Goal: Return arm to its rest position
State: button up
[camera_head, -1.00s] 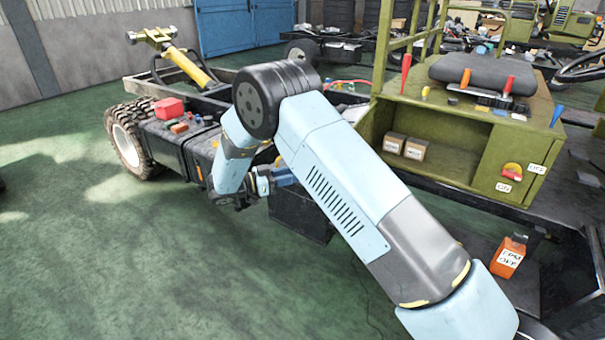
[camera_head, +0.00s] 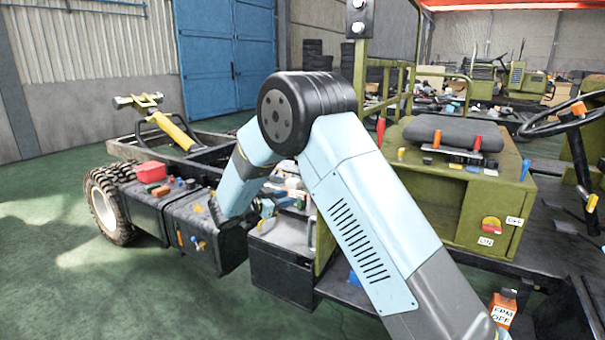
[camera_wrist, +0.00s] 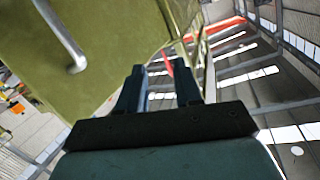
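My arm, light blue with a dark elbow joint, fills the middle of the head view and is folded at the elbow, in front of the vehicle chassis (camera_head: 162,209). Its far link slopes down left toward the battery boxes and the chassis side. The gripper itself cannot be made out in the head view. In the wrist view my gripper (camera_wrist: 160,76) shows two dark fingers standing apart, with nothing seen between them. An olive panel with a metal handle (camera_wrist: 63,38) is close on the upper left of that view. The roof shows beyond.
An olive cabinet (camera_head: 450,205) with a seat pad and screwdrivers stands right of the arm. A steering wheel (camera_head: 575,115) is at far right. An orange container (camera_head: 502,308) sits low right. Green floor at left (camera_head: 60,280) is clear.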

jog(key=w+d+r+n+t+y, duration=0.2)
jog(key=d+r+y, duration=0.15)
jog(key=r, duration=0.45)
jog(key=w+d+r+n+t+y, duration=0.1)
jog(key=d+r+t+y, duration=0.2)
jog(key=r, duration=0.5)
jog(key=s+d+r+n+g+y, duration=0.2)
jog(key=s+d+r+n+y, duration=0.4)
jog(key=s+r, duration=0.25)
jog(key=s+d+f+n+g, duration=0.1)
jog(key=s+d, duration=0.5)
jog(key=s, duration=0.6)
jog(key=s+d+f+n+g, duration=0.1)
jog(key=s+d+f+g, duration=0.3)
jog(key=s, duration=0.9)
jog(key=s+d+f+n+g, duration=0.1)
jog(key=s+d+f+g, duration=0.1)
jog(key=s+d, duration=0.6)
jog(key=s+g+h, duration=0.1)
jog(key=s, duration=0.3)
jog(key=shift+s+f+g, duration=0.3)
jog(key=shift+s+f, duration=0.1)
